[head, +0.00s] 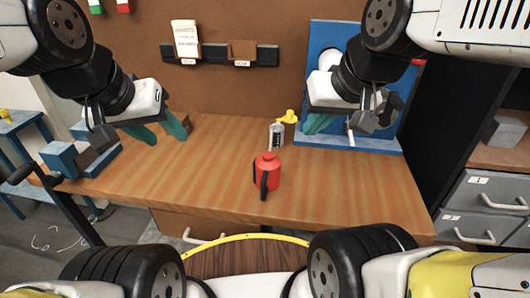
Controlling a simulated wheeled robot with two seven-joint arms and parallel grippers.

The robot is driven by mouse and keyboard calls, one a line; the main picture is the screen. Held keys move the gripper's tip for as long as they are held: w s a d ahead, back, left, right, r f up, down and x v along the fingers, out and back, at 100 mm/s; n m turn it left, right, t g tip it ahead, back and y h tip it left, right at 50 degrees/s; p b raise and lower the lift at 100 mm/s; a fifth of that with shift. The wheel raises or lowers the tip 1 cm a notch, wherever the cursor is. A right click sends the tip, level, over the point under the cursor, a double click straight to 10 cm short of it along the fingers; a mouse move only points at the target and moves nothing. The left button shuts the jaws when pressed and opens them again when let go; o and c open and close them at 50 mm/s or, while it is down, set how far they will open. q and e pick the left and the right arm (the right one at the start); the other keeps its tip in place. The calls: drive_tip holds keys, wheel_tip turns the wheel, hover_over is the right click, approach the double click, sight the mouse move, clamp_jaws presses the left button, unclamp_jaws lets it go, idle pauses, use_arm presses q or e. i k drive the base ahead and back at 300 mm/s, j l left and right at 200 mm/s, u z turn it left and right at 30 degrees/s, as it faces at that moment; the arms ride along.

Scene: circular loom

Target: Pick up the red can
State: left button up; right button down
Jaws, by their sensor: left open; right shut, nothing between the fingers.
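The red can (268,174) stands upright near the front middle of the wooden workbench (210,165). It has a small red knob on top and a black handle on its near side. My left gripper (161,135) is open and empty, with teal fingers above the bench, left of the can and farther back. My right gripper (318,123) is shut and empty, right of the can and farther back, in front of the blue panel. Neither gripper touches the can.
A yellow-topped bottle (289,128) and a small grey-white container (276,134) stand behind the can. A blue panel (330,42) with a base stands at the back right. A blue vise (84,157) sits at the left edge.

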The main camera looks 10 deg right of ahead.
sight(267, 167)
drive_tip(key=k+j, duration=0.35)
drive_tip(key=k, duration=0.2)
drive_tip(key=k+j, duration=0.4)
drive_tip(key=k, duration=0.15)
